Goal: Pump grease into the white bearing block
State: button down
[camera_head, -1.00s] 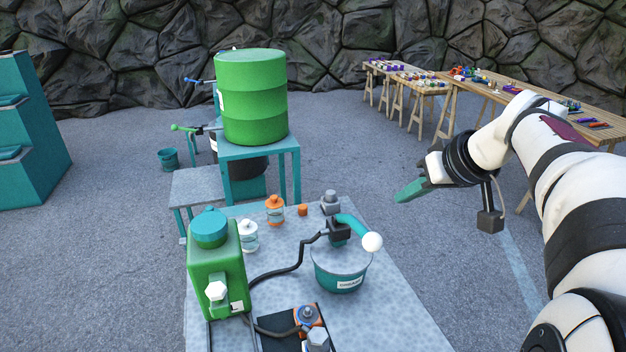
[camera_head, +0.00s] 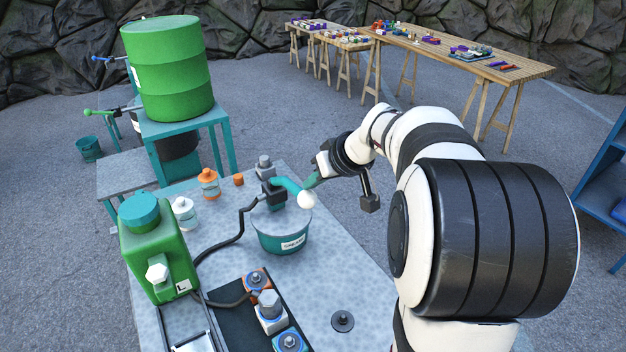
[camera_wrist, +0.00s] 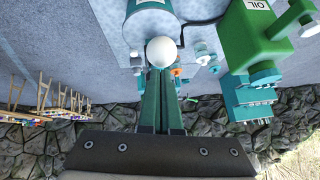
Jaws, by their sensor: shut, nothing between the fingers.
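The teal grease bucket (camera_head: 281,235) stands on the grey table. Its pump has a teal lever (camera_head: 288,184) ending in a white ball knob (camera_head: 306,200). My gripper (camera_head: 312,183) has green fingers, shut and empty, with the tips right beside the knob. In the wrist view, the knob (camera_wrist: 162,52) sits just beyond the closed fingertips (camera_wrist: 160,72); I cannot tell whether they touch. A black hose runs from the pump toward the blocks. The white bearing block (camera_head: 271,318) stands on a dark plate at the front, between an orange block (camera_head: 258,283) and a blue block (camera_head: 289,343).
A green oil can (camera_head: 158,250) stands left of the bucket. A white bottle (camera_head: 184,212) and an orange bottle (camera_head: 209,184) stand behind. A green drum (camera_head: 168,70) is on a teal stand. The table right of the bucket is mostly clear.

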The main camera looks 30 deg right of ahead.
jog(key=shift+s+f, duration=0.35)
jog(key=shift+f, duration=0.15)
jog(key=s+f, duration=0.3)
jog(key=f, duration=1.2)
jog(key=shift+a+f, duration=0.1)
jog(key=s+d+r, duration=0.1)
jog(key=s+r, duration=0.1)
jog(key=s, duration=0.4)
jog(key=s+d+r, duration=0.1)
jog(key=s+r, duration=0.2)
jog(key=s, duration=0.3)
jog(key=shift+d+r, duration=0.15)
jog(key=shift+r, duration=0.15)
jog(key=shift+s, duration=0.1)
dwell(0.5)
